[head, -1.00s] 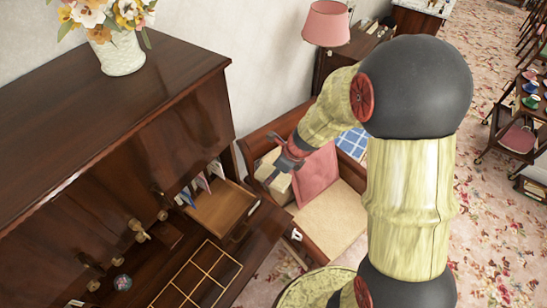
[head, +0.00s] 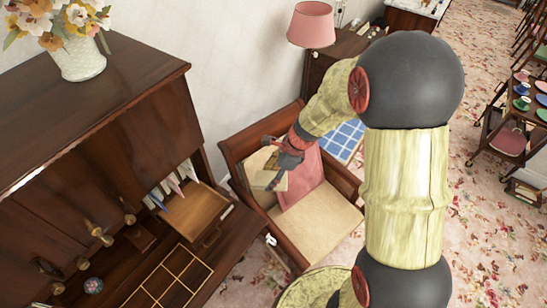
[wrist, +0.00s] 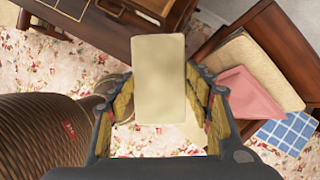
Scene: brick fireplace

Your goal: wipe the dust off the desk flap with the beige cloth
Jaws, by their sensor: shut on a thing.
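My gripper (head: 283,160) is over the armchair, to the right of the desk. In the wrist view its fingers (wrist: 158,110) are on either side of the beige cloth (wrist: 158,75), a pale flat rectangle that extends forward from them. In the head view the cloth is hard to separate from the pale cushion behind it. The dark wooden desk flap (head: 225,262) is at the lower left, apart from my gripper. Its front edge also shows in the wrist view (wrist: 100,38), partly hidden by the cloth. I cannot make out dust on it.
A grid-divided tray (head: 168,278) and a small drawer (head: 195,212) are at the desk. The armchair (head: 318,225) holds a pink cushion (head: 303,178). A flower vase (head: 78,58) stands on the desk top. A lamp (head: 312,25) stands behind.

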